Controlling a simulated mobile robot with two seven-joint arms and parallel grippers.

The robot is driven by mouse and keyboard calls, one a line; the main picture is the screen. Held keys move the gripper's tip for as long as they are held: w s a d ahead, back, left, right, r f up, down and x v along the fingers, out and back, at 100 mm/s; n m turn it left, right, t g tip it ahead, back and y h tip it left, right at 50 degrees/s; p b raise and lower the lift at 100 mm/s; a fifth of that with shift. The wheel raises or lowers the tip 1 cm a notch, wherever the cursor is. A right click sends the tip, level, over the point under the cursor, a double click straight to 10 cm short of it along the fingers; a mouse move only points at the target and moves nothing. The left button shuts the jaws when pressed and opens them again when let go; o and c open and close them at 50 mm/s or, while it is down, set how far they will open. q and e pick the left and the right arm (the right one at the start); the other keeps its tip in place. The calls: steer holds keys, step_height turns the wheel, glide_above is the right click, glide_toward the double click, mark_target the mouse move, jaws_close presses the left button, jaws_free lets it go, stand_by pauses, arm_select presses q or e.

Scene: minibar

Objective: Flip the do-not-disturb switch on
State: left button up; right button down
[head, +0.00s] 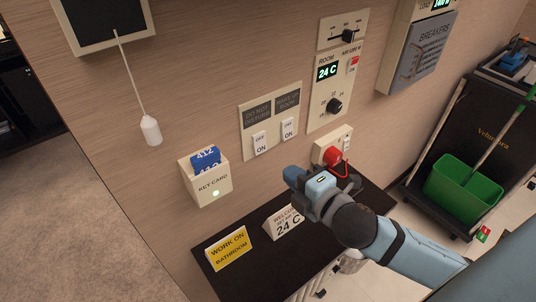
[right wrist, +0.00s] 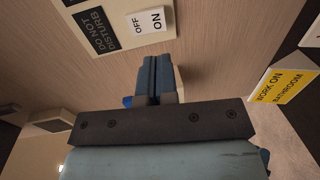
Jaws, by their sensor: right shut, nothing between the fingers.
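The do-not-disturb switch (head: 260,142) is a white rocker marked OFF above ON, under a dark DO NOT DISTURB label (head: 257,112) on a beige wall plate. In the right wrist view the switch (right wrist: 149,21) is just beyond the fingertips, beside its label (right wrist: 97,30). I cannot tell which way the rocker is tilted. My right gripper (head: 291,174) is shut and empty, below and slightly right of the switch, apart from it. Its closed fingers (right wrist: 155,64) point toward the wall. My left gripper is not in view.
A second rocker (head: 288,129) sits right of the first. A key card holder (head: 212,184) is lower left. A red plug (head: 332,156) is close right of my gripper. A dark shelf (head: 262,264) with a yellow sign (head: 229,249) lies below. A pull cord (head: 151,131) hangs left.

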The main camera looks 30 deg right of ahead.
mark_target(262, 151)
steer(key=w, duration=0.3)
steer(key=w+a+p, duration=0.1)
steer(key=w, duration=0.1)
steer(key=w+f, duration=0.1)
steer(key=w, duration=0.2)
steer(key=shift+w+a, duration=0.15)
steer(key=shift+w, duration=0.25)
steer(key=shift+w+f+t+b, duration=0.1)
steer(key=shift+w+t+b, duration=0.1)
steer(key=shift+t+b, duration=0.15)
steer(key=shift+f, duration=0.1)
